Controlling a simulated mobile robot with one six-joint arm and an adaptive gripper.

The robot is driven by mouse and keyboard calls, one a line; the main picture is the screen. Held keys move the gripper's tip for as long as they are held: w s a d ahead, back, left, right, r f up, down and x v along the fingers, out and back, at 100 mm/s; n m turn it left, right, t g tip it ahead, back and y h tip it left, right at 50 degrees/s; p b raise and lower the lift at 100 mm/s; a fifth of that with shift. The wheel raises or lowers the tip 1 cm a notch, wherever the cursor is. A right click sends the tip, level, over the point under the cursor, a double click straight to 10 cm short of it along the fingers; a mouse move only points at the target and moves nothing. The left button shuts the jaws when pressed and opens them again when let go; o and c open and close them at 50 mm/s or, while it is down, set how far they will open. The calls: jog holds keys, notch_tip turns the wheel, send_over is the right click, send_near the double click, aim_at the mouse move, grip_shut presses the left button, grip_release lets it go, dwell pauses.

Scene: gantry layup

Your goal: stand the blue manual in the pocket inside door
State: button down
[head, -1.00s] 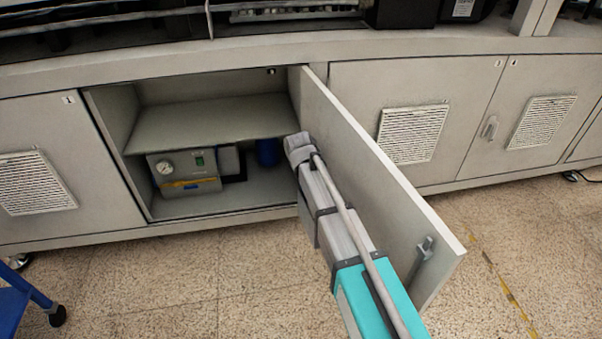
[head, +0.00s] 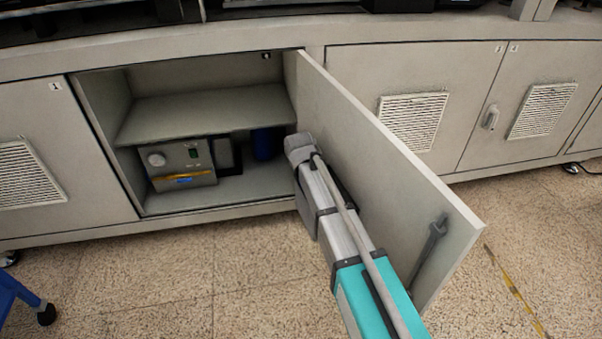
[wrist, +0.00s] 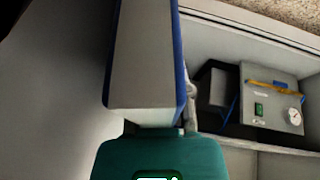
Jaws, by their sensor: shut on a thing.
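The manual (wrist: 143,55) fills the middle of the wrist view as a thick pale block of pages with blue cover edges. My gripper (wrist: 160,152) is shut on it, and the fingertips are mostly hidden. The open cabinet door (head: 385,165) stands out from the cabinet; its inner face (wrist: 50,90) shows at the left in the wrist view, beside the manual.
The open cabinet has a shelf (head: 205,115). A blue cart (head: 18,297) is at the lower left. The floor before the cabinet is clear.

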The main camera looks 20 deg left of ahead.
jog(key=shift+w+f+b, duration=0.1)
jog(key=shift+f+b, duration=0.2)
jog(key=shift+f, duration=0.15)
jog(key=shift+d, duration=0.1)
jog(key=shift+c, duration=2.4)
grip_release()
jog(key=shift+r, duration=0.15)
jog(key=s+a+r+p, duration=0.1)
jog(key=s+r+p, duration=0.1)
jog(key=r+p, duration=1.2)
jog(key=s+a+r+p, duration=0.1)
jog(key=r+p, duration=1.4)
jog(key=shift+s+a+r+p, duration=0.15)
jog(key=shift+s+a+p, duration=0.15)
jog(key=shift+s, duration=0.05)
